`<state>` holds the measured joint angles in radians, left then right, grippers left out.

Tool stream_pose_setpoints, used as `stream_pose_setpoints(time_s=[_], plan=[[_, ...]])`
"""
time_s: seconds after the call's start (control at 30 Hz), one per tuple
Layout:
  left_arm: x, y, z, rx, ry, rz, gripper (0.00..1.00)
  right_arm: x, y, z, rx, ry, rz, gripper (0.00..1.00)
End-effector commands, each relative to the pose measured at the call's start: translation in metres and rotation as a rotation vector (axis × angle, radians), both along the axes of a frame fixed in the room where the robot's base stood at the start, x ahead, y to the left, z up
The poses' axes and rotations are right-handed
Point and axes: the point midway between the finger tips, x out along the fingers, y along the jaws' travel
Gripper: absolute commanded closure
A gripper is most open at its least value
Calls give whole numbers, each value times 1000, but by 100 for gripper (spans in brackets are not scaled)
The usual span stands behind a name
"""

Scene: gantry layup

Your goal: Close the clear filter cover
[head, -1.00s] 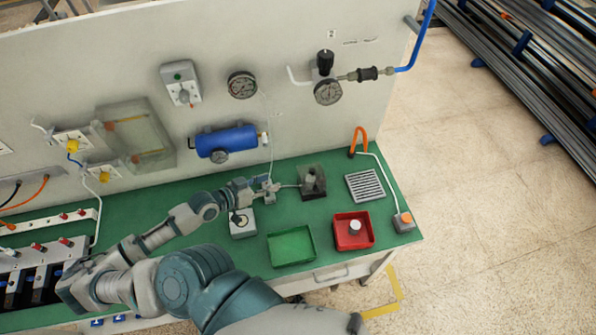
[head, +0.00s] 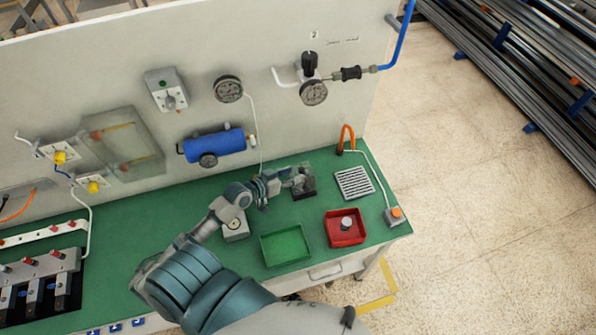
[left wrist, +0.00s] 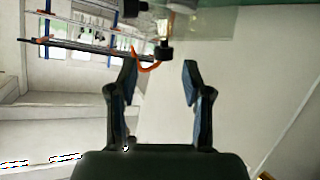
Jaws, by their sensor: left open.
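A small dark filter block (head: 305,193) sits on the green bench, partly hidden behind my left gripper (head: 296,178). The gripper reaches in from the left, just over the block. In the left wrist view, my left gripper (left wrist: 159,75) has its two fingers apart with nothing between them. A clear panel (left wrist: 208,22), apparently the filter cover, shows beyond the fingertips at the top of that view. It looks apart from the fingers, but I cannot tell its hinge angle. My right gripper is not in view.
A grey slotted plate (head: 354,184) and a red tray (head: 333,240) holding a white cylinder lie to the right. A green tray (head: 270,262) is in front. A blue tank (head: 217,147) is on the wall.

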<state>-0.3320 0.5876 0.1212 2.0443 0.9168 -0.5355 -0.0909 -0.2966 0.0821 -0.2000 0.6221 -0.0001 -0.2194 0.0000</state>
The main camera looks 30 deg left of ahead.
Motion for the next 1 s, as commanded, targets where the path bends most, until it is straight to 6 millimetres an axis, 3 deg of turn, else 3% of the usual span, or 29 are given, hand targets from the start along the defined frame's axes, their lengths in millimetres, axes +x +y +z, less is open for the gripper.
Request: stream_pose_setpoints(time_s=[0.2,0.57,0.77,1.0], plan=[[25,-7,-10,-2,0,1,51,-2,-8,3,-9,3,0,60],[29,-10,-13,1,0,0,51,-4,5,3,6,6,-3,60],[29,-11,-13,2,-1,0,98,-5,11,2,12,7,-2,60],[29,-11,-14,6,-4,-1,100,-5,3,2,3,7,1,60]])
